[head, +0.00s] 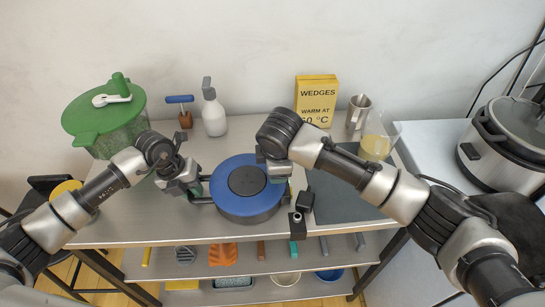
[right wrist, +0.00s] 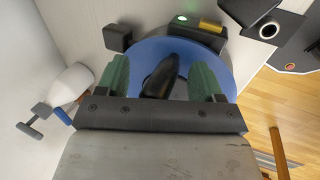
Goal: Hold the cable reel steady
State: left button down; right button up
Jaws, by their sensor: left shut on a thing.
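The cable reel (head: 232,168) is a round blue disc with a dark hub, lying flat near the front middle of the table. It also shows in the right wrist view (right wrist: 226,60), partly covered by my fingers. My left gripper (head: 200,188) is at the reel's left side, shut on its dark frame; the exact contact is small and partly hidden. My right gripper (right wrist: 162,78) is over the reel's right side in the head view. Its green fingers stand apart in the right wrist view, with a black knob-like part between them; contact cannot be told.
A green salad spinner (head: 100,125), a blue-handled tool (head: 184,117), a spray bottle (head: 213,115), a yellow box (head: 316,97), a metal cup (head: 357,111) and a jug (head: 378,143) stand behind. Small dark blocks (head: 297,224) lie right of the reel. A cooker (head: 510,140) stands far right.

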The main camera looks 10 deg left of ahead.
jog(key=shift+o, duration=0.2)
jog(key=shift+a, duration=0.1)
jog(key=shift+s+r, duration=0.15)
jog(key=shift+r, duration=0.45)
pick_arm(q)
jog(key=shift+f, duration=0.1)
pick_arm(e)
jog(key=v, duration=0.8)
pick_arm(q)
jog(key=c, duration=1)
grip_release()
jog(key=shift+w, duration=0.1)
